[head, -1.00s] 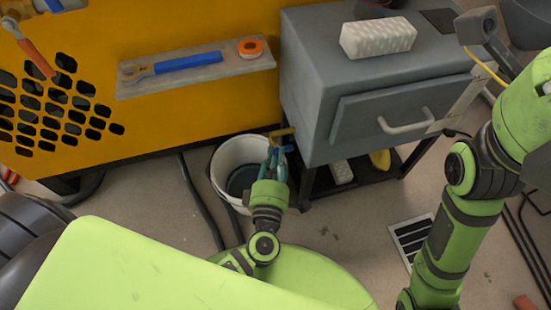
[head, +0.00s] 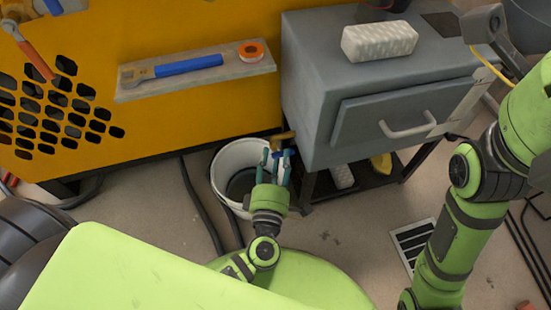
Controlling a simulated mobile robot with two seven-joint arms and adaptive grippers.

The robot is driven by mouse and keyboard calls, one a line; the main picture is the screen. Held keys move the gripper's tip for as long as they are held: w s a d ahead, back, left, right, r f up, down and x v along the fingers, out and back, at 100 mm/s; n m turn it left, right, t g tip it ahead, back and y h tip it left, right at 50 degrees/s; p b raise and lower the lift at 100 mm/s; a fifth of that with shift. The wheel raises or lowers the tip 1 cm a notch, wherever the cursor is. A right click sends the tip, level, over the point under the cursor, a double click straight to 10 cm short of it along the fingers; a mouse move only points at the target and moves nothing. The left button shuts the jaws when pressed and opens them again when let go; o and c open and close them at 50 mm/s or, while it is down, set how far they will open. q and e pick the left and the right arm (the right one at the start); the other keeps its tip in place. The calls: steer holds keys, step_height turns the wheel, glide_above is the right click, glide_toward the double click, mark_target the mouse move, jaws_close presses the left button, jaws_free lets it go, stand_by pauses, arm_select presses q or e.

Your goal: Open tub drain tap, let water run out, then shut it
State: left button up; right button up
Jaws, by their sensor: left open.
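The drain tap is a small brass tap (head: 283,135) on the lower left side of the grey tank (head: 305,105). Its blue handle (head: 277,153) shows low down at the gripper. My left gripper (head: 274,158) points up at the tap, its teal fingers spread on either side of the blue handle. Whether a finger touches the handle is too small to tell. A white bucket (head: 222,182) stands on the floor below and left of the tap, partly hidden by my gripper. I see no stream of water.
Dark hoses (head: 200,208) lie left of the bucket. A white block (head: 379,41) sits on the tank.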

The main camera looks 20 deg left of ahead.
arm_select(q)
steer(key=shift+o, duration=1.1)
step_height(320, 180, up, 9)
steer(key=shift+r, duration=0.1)
steer(key=shift+d+r, duration=0.1)
steer(key=shift+r, duration=0.2)
steer(key=shift+c, duration=1.1)
steer(key=shift+r, duration=0.2)
